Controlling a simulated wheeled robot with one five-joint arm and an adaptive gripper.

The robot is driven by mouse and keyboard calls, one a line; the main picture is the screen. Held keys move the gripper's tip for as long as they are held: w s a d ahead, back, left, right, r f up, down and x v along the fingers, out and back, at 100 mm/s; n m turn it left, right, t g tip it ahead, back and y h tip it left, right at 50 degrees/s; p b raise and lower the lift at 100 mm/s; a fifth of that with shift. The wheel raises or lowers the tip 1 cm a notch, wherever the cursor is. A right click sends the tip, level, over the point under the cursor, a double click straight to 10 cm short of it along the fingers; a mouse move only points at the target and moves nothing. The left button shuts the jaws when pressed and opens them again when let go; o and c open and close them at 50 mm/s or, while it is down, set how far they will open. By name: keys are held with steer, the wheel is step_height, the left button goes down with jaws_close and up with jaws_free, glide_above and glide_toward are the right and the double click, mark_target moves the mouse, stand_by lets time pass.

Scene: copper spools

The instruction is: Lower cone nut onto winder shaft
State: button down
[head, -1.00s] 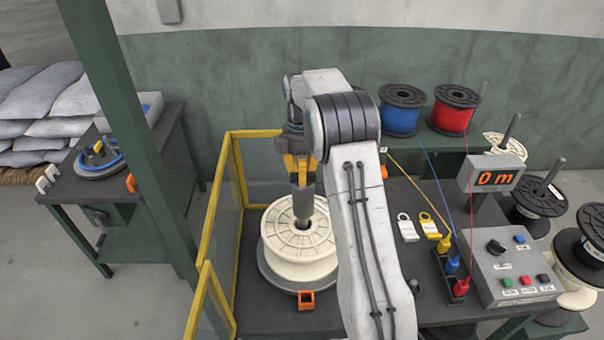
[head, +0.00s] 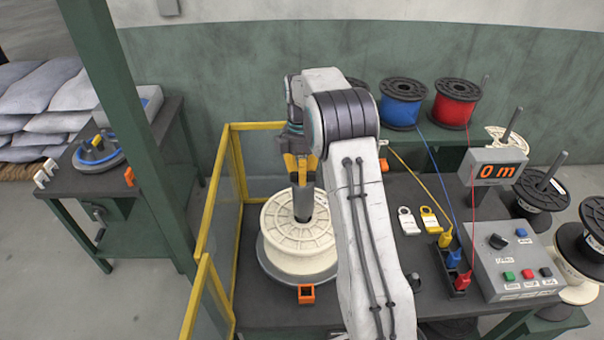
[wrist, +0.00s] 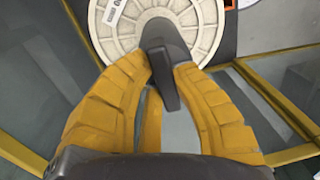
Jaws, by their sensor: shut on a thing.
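My gripper (wrist: 160,72) has its yellow fingers shut on a dark grey cone nut (wrist: 164,35). In the head view the cone nut (head: 303,203) hangs upright beneath the fingers, with its lower end at the centre hole of a cream spool (head: 285,238). The spool lies flat on the grey round plate of the winder (head: 268,262). It also fills the top of the wrist view (wrist: 115,40). The winder shaft is hidden behind the cone nut, and I cannot tell whether the two touch.
A yellow-framed clear guard (head: 217,200) stands close on the left. An orange block (head: 306,294) sits at the plate's front edge. Blue (head: 400,108) and red (head: 454,108) wire spools, a meter display (head: 494,172) and a control box (head: 515,262) stand to the right.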

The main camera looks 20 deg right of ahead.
steer(key=shift+w+f+b, duration=0.1)
steer(key=shift+f+b, duration=0.75)
steer(key=shift+f, duration=0.4)
steer(key=c, duration=1.1)
jaws_free()
step_height(320, 180, up, 12)
steer(key=shift+w, duration=0.4)
steer(key=shift+d, duration=0.1)
